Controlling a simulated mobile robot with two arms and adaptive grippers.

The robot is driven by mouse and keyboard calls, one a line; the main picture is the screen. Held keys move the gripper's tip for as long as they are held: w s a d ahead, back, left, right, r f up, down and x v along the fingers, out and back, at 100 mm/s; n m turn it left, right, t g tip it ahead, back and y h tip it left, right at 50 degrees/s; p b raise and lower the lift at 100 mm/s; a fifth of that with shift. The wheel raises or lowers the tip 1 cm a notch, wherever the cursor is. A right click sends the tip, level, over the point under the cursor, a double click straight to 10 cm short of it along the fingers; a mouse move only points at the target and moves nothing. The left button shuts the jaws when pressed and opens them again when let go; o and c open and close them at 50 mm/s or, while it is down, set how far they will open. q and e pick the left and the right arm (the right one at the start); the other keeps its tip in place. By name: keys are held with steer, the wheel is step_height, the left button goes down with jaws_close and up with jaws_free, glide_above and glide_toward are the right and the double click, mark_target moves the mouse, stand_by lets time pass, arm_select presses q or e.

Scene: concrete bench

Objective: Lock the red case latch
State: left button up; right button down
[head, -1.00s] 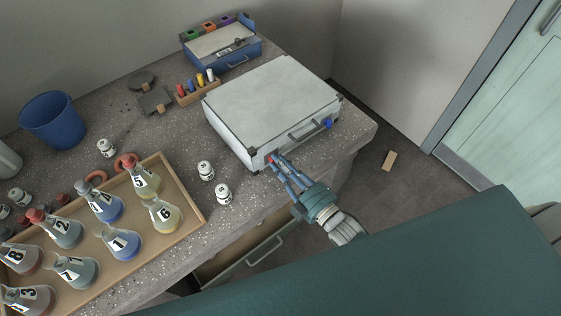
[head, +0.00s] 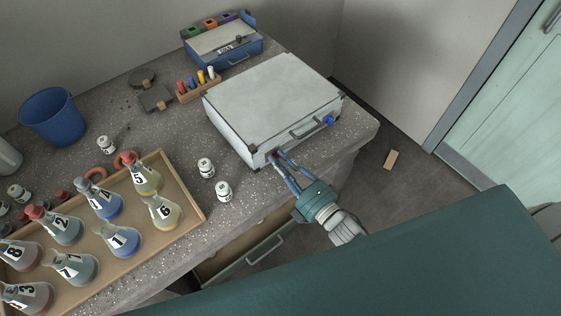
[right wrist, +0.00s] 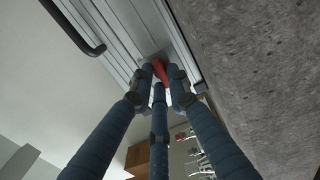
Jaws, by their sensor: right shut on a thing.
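The grey-white case (head: 270,100) lies closed on the bench with its front towards the bench's near right edge. Its red latch (right wrist: 160,71) shows between the fingertips in the right wrist view; in the head view only a bit of red (head: 271,154) shows at the left of the case front. A blue latch (head: 329,121) is at the right of the front, past the handle (head: 306,128). My right gripper (head: 277,158) is shut on the red latch; it also shows in the right wrist view (right wrist: 160,80). The fingers partly hide the latch, so its exact position is unclear. My left gripper is out of view.
A wooden tray (head: 190,232) of numbered flasks stands at the left. Two white jars (head: 223,191) stand between tray and case. An open drawer (head: 240,262) juts out below the bench. A blue box (head: 222,52) and a bucket (head: 52,119) are behind.

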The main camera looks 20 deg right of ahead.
steer(key=shift+f+n, duration=0.1)
steer(key=shift+n, duration=0.2)
steer(key=c, duration=1.7)
jaws_free()
steer(key=shift+o, duration=0.2)
steer(key=v, duration=1.2)
